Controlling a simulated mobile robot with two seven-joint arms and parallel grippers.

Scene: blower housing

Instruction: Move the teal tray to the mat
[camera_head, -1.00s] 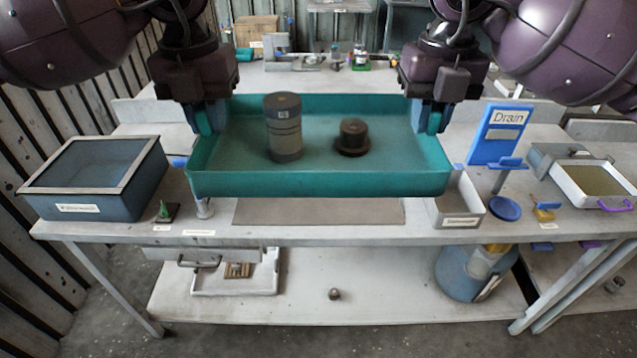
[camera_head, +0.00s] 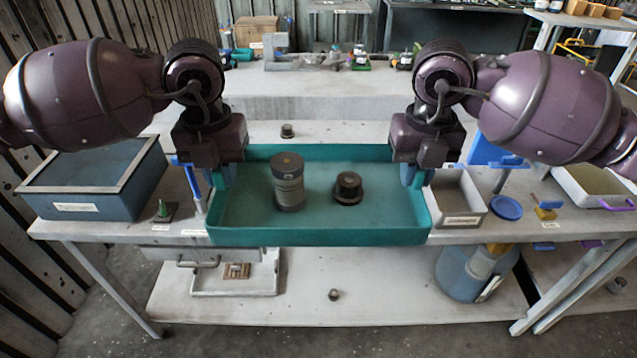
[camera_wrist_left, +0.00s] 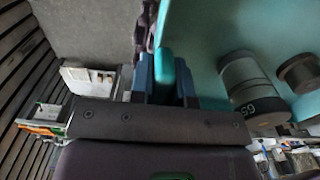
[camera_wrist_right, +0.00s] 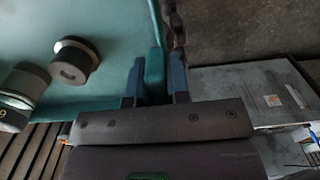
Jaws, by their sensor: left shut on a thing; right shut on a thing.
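The teal tray (camera_head: 320,236) is level above the front middle of the table. It carries a grey labelled cylinder (camera_head: 288,184) and a dark flanged part (camera_head: 348,187), both upright. My left gripper (camera_head: 218,180) is shut on the tray's left wall, with the teal rim between its blue fingers in the left wrist view (camera_wrist_left: 165,72). My right gripper (camera_head: 413,177) is shut on the right wall, also seen in the right wrist view (camera_wrist_right: 154,72). The mat is hidden under the tray. I cannot tell whether the tray touches it.
A blue-grey bin (camera_head: 95,185) stands left of the tray, with a small green cone (camera_head: 162,210) between them. A grey open box (camera_head: 458,205) stands close to the tray's right side. Beyond it are a blue dish (camera_head: 506,207) and a blue sign (camera_head: 487,150).

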